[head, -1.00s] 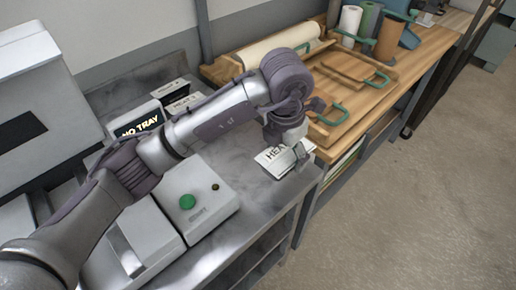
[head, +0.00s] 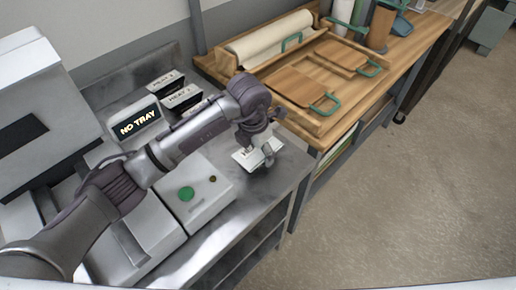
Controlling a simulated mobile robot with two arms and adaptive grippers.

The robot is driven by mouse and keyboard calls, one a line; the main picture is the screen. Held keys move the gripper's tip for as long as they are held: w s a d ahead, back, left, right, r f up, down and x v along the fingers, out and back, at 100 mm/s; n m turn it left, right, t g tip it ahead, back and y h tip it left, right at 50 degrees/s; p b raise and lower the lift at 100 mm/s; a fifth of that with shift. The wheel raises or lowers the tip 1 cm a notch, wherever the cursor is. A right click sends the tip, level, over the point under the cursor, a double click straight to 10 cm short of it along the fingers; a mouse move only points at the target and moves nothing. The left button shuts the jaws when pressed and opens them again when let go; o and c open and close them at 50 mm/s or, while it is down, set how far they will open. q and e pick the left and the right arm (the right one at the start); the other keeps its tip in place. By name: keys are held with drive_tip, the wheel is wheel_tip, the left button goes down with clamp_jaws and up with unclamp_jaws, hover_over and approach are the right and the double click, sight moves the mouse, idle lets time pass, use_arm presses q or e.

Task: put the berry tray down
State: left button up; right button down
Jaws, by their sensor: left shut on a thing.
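My left gripper (head: 266,153) is low over the right end of the grey metal bench (head: 228,230). It is shut on a small white flat thing (head: 246,158) with dark lettering that begins "HE". I take this as the berry tray, but no berries show and the gripper hides part of it. I cannot tell whether it touches the bench top. My right gripper is out of view.
A white box with a green button (head: 186,193) and a "NO TRAY" display (head: 139,122) stand left of the gripper. A wooden bench with boards (head: 296,87) adjoins at the back right.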

sight(255, 153)
use_arm(q)
drive_tip(key=shift+f, duration=0.15)
drive_tip(key=o, duration=1.2)
drive_tip(key=shift+o, duration=0.2)
wheel_tip(255, 153, up, 12)
drive_tip(key=s+a+b, duration=0.1)
drive_tip(key=b, duration=0.2)
